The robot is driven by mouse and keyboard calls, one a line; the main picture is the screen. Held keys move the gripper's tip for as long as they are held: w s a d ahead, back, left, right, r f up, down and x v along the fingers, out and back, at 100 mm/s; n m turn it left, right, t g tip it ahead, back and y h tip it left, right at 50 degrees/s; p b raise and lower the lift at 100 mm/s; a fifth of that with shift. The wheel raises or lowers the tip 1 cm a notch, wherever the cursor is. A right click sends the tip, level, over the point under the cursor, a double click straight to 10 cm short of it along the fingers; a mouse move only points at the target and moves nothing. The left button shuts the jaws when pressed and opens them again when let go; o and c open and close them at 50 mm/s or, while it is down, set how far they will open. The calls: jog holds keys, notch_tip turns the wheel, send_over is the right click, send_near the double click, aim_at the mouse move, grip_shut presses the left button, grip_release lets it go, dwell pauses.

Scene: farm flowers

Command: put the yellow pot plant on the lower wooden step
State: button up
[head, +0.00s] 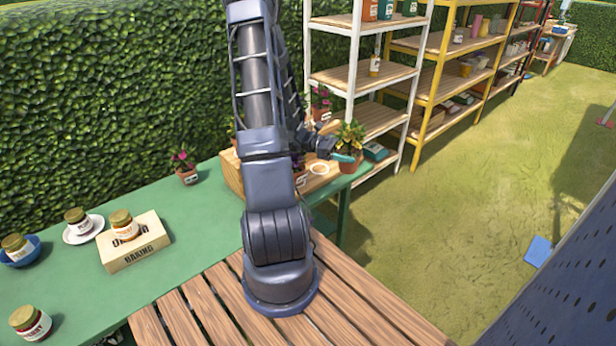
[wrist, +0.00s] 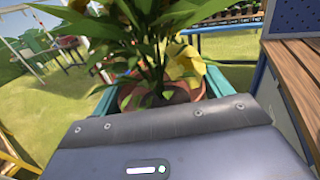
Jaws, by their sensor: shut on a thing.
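The yellow pot plant (head: 351,137), with yellow-green leaves in a terracotta pot, is at the right end of the green table in the head view. My gripper (head: 345,157) has teal fingers and is shut on its pot. In the wrist view the plant (wrist: 150,35) stands upright between the fingers (wrist: 165,88), with a yellow flower at its right. The wooden step (head: 327,182) is just left of the pot and partly hidden behind my arm. A pale ring-shaped thing (head: 319,169) lies on its lower level. I cannot tell whether the pot touches the step.
Two other potted plants, one purple-pink (head: 298,170) and one taller (head: 321,100), stand near the step. Another potted plant (head: 187,172) is on the green table (head: 205,230). A white shelf (head: 365,75) stands close behind.

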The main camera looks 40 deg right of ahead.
jog(key=s+a+f+m+t+y, duration=0.2)
jog(key=a+f+m+y, duration=0.2)
jog(key=a+m+y, duration=0.45)
jog(key=s+a+f+m+t+y, duration=0.1)
jog(key=s+a+f+m+y, duration=0.25)
jog(key=y, duration=0.85)
jog(key=w+a+m+t+y, duration=0.3)
jog(key=w+m+t+y, duration=0.2)
jog(key=w+m+t, duration=1.05)
jog(key=w+d+r+m+t+h, duration=0.3)
jog(key=w+d+m+t+h, duration=0.15)
jog(key=w+t, duration=0.25)
jog(key=w+d+r+m+t+h, duration=0.3)
jog(key=w+d+t+h, duration=0.15)
jog(key=w+t, duration=0.3)
jog(key=s+d+r+m+h, duration=0.1)
jog(key=d+r+m+h, duration=0.2)
jog(key=d+m+h, duration=0.45)
jog(key=d+r+m+h, duration=0.2)
jog(key=d+m+h, duration=0.2)
jog(key=d+h, duration=0.6)
jog(key=shift+g, duration=0.3)
jog(key=shift+a+f, duration=0.15)
jog(key=shift+f, duration=4.65)
jog(key=shift+a+f, duration=0.1)
jog(key=shift+f, duration=4.65)
